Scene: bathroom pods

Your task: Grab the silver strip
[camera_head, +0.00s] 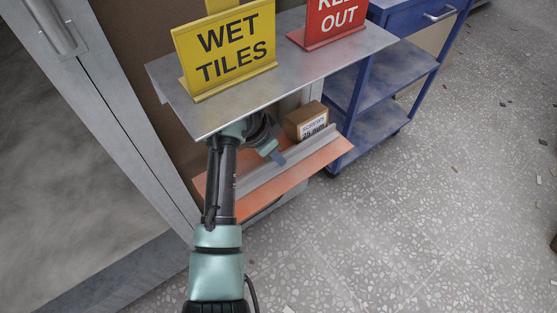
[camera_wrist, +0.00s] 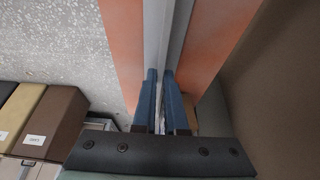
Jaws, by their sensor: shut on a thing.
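The silver strip (camera_head: 303,149) is a long, thin grey profile running lengthwise along the orange lower shelf (camera_head: 316,158). My gripper (camera_head: 276,157) reaches in under the grey upper shelf and is at the strip, near its middle. In the wrist view, the blue fingers of my gripper (camera_wrist: 160,73) stand on either side of the strip (camera_wrist: 163,35), closed on it. The strip runs on beyond the fingertips, with orange shelf on both sides. The upper shelf and my arm hide part of my wrist and of the strip in the head view.
The grey upper shelf (camera_head: 345,46) overhangs my gripper and bears a yellow WET TILES sign (camera_head: 226,48) and a red KEEP OUT sign (camera_head: 333,20). A cardboard screws box (camera_head: 306,120) stands behind the strip. A blue cart (camera_head: 378,92) stands right; the speckled floor (camera_head: 440,220) is mostly open.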

